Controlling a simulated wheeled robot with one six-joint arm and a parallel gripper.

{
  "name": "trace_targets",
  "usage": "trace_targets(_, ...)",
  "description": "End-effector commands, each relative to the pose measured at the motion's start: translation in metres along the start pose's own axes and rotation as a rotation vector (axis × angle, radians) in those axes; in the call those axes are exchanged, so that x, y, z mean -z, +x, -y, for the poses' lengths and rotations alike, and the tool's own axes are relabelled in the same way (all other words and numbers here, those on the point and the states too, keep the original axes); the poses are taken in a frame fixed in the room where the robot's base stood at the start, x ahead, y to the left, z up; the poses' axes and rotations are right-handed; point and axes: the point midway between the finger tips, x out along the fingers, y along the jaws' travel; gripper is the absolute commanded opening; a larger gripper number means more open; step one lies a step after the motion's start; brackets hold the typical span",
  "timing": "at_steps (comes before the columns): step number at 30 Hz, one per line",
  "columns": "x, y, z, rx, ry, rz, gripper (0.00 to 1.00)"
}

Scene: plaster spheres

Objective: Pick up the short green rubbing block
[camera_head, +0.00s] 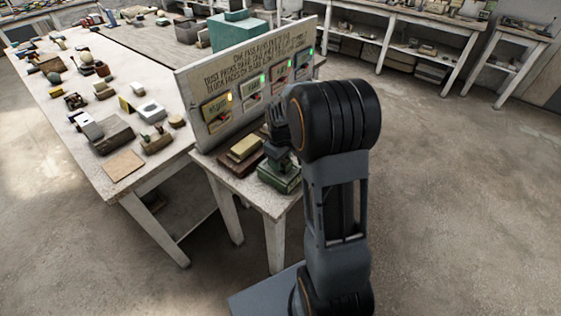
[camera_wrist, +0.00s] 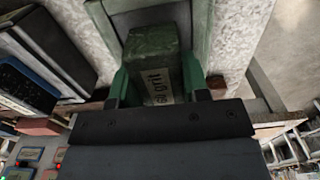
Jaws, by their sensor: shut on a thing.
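The short green rubbing block (camera_wrist: 153,55) is dark green and worn, with a pale label ending in "grit". In the wrist view it sits between the two fingers of my gripper (camera_wrist: 158,84), which are shut on its sides. Behind it lies a larger green-edged holder (camera_wrist: 198,35); I cannot tell whether the block still touches it. In the head view the green holder (camera_head: 279,179) stands at the small table's right front, with my gripper (camera_head: 280,152) just above it. My arm hides much of the gripper and block there.
A pale yellow block (camera_head: 245,147) on a dark red base stands left of the holder. An upright panel (camera_head: 245,85) with lettering, switches and green lights rises close behind. A long cluttered workbench (camera_head: 75,125) stands at left. The floor at right is clear.

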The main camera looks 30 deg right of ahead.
Motion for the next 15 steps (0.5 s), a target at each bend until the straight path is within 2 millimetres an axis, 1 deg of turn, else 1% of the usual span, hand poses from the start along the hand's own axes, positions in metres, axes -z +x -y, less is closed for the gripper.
trace_targets(5, 0.001, -0.016, -0.001, -0.003, 0.0, -0.003, 0.11)
trace_targets(8, 0.001, -0.033, 0.0, -0.004, 0.0, -0.006, 0.11)
trace_targets(11, -0.015, -0.05, 0.007, -0.005, 0.001, -0.007, 0.11)
trace_targets(15, -0.038, -0.081, 0.02, -0.006, 0.0, -0.007, 0.11)
